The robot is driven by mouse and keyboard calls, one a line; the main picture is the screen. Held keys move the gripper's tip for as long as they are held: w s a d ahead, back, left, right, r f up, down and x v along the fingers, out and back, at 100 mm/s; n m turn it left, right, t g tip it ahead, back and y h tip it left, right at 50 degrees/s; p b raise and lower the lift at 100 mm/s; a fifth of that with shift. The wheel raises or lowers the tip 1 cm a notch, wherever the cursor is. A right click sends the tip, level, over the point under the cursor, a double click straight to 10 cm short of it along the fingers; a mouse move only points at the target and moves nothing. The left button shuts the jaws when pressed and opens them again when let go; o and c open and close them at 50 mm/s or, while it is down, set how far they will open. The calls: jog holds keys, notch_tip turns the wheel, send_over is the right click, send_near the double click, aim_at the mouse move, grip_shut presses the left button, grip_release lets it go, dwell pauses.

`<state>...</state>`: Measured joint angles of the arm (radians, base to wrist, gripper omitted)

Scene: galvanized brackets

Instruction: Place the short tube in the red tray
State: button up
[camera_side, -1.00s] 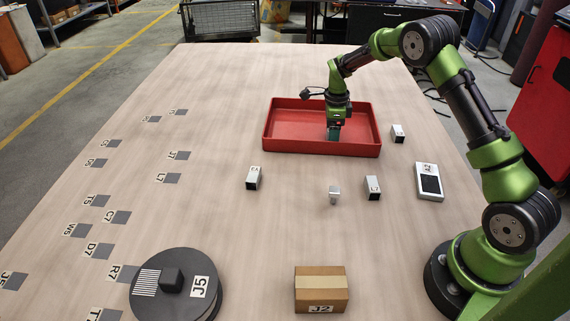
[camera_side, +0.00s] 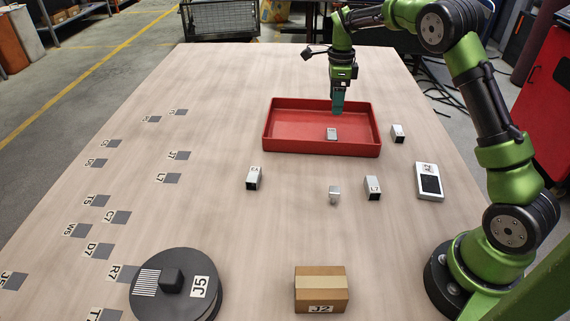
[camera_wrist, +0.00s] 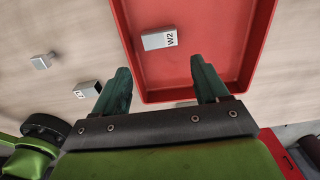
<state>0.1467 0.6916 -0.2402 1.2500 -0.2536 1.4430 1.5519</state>
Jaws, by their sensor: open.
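The red tray (camera_side: 290,133) stands at the far middle of the table. A short grey tube (camera_side: 332,134) lies on the tray floor, right of its middle. It also shows in the wrist view (camera_wrist: 158,39), with a W2 label at one end. My gripper (camera_side: 338,111) is above the tray and the tube, apart from both. In the wrist view my gripper (camera_wrist: 163,80) has its two green fingers wide apart with nothing between them.
Silver tubes stand or lie outside the tray at left (camera_side: 253,178), front right (camera_side: 373,188) and right (camera_side: 398,134). A small metal piece (camera_side: 334,194), a white device (camera_side: 429,182), a cardboard box (camera_side: 321,290) and a dark round disc (camera_side: 176,286) are nearer. The left table has flat labelled squares.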

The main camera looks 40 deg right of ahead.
jog(key=s+a+r+n+t+y, duration=0.1)
jog(key=s+a+r+n+t, duration=0.3)
jog(key=s+a+r+n, duration=0.8)
jog(key=s+a+n+t+y, duration=0.1)
jog(key=s+a+n+t, duration=0.2)
jog(key=s+a+n, duration=0.3)
jog(key=s+n, duration=0.5)
jog(key=s, duration=0.3)
